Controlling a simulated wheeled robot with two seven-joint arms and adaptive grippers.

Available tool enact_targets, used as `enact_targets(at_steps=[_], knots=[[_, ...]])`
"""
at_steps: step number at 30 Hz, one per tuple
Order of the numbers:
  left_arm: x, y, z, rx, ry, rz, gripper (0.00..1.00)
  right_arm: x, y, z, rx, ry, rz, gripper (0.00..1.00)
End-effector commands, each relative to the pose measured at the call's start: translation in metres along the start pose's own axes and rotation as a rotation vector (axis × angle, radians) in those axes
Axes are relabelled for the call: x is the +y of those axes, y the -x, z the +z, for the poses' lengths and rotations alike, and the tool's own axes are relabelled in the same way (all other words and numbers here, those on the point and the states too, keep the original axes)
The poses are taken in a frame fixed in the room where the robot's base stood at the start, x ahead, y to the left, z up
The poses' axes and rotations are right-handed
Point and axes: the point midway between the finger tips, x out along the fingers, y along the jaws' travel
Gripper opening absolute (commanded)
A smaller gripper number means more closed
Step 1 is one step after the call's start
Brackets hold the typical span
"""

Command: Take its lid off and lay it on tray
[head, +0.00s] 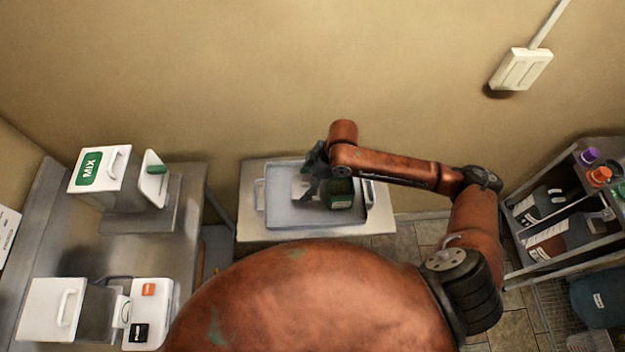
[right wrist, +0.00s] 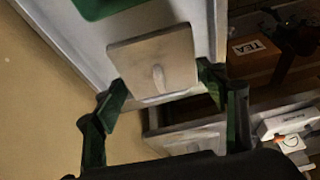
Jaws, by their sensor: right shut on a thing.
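My right gripper (head: 316,176) is low over the grey tray (head: 285,216) on the middle table. It is shut on a pale square lid (right wrist: 152,58) with a small raised handle; its dark green fingers (right wrist: 162,92) are at opposite edges of the lid in the right wrist view. The lid also shows pale beside the gripper in the head view (head: 300,187). It is over the tray floor; I cannot tell whether it touches. My left gripper is out of view.
On the left table stand a white-lidded bucket marked MIX (head: 98,166) and another white-lidded bucket (head: 55,308). A rack with bottles (head: 548,205) stands at right. The tray's front left is clear.

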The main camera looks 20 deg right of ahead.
Motion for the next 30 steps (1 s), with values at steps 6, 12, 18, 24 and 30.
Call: enact_targets(at_steps=[6, 12, 18, 24, 30], knots=[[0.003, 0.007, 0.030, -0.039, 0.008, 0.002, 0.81, -0.009, -0.025, 0.015, -0.002, 0.035, -0.018, 0.37], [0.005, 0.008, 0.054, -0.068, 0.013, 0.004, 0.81, -0.008, -0.053, 0.031, -0.002, 0.027, -0.013, 0.37], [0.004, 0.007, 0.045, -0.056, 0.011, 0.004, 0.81, -0.007, -0.066, 0.036, -0.002, 0.028, -0.012, 0.37], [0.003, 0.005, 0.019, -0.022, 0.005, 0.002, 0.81, -0.008, -0.092, 0.046, -0.002, 0.029, -0.014, 0.37], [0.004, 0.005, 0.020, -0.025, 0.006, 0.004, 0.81, -0.007, -0.094, 0.046, -0.002, 0.033, -0.011, 0.37]])
